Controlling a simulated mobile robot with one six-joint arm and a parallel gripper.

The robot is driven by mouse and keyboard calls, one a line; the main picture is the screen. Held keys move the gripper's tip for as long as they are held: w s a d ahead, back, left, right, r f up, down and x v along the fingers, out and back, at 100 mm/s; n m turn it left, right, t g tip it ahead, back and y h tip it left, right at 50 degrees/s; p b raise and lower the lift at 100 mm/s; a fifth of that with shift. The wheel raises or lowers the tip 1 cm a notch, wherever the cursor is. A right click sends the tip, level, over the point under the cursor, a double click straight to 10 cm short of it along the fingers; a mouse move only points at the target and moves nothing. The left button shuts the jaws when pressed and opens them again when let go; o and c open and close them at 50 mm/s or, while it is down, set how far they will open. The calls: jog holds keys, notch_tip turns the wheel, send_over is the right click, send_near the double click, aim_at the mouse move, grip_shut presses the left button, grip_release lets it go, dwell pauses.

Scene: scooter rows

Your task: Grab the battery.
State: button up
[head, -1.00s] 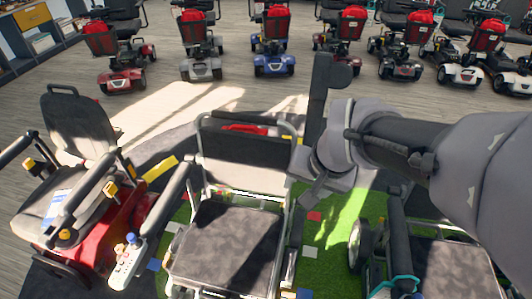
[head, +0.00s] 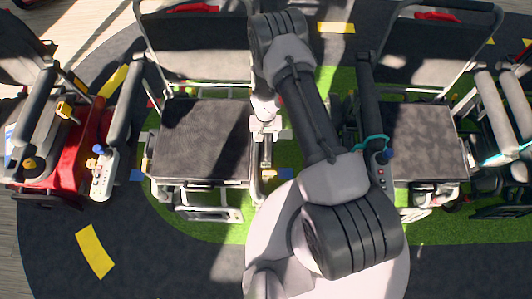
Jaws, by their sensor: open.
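My gripper (head: 267,158) hangs from my arm between two grey-seated wheelchairs, beside the right edge of the left seat. It is small and seen from above; its jaws are open, and I see nothing held in them. I cannot clearly pick out a battery in the head view. The left wheelchair (head: 202,140) and the right wheelchair (head: 420,140) face the bottom of the picture. Their undersides are mostly hidden by the seats. My arm hides part of the space between them. A red item (head: 193,8) shows behind the left backrest, and another red item (head: 440,14) behind the right one.
Another chair (head: 500,120) is cut off at the right edge. Green matting (head: 210,228) lies under the wheelchairs.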

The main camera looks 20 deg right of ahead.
aim_at(266, 145)
notch_tip(266, 145, down, 12)
jog(key=b, duration=0.5)
jog(key=shift+w+d+r+b, duration=0.1)
jog(key=shift+b, duration=0.25)
jog(key=shift+r, duration=0.2)
jog(key=shift+c, duration=0.2)
grip_shut()
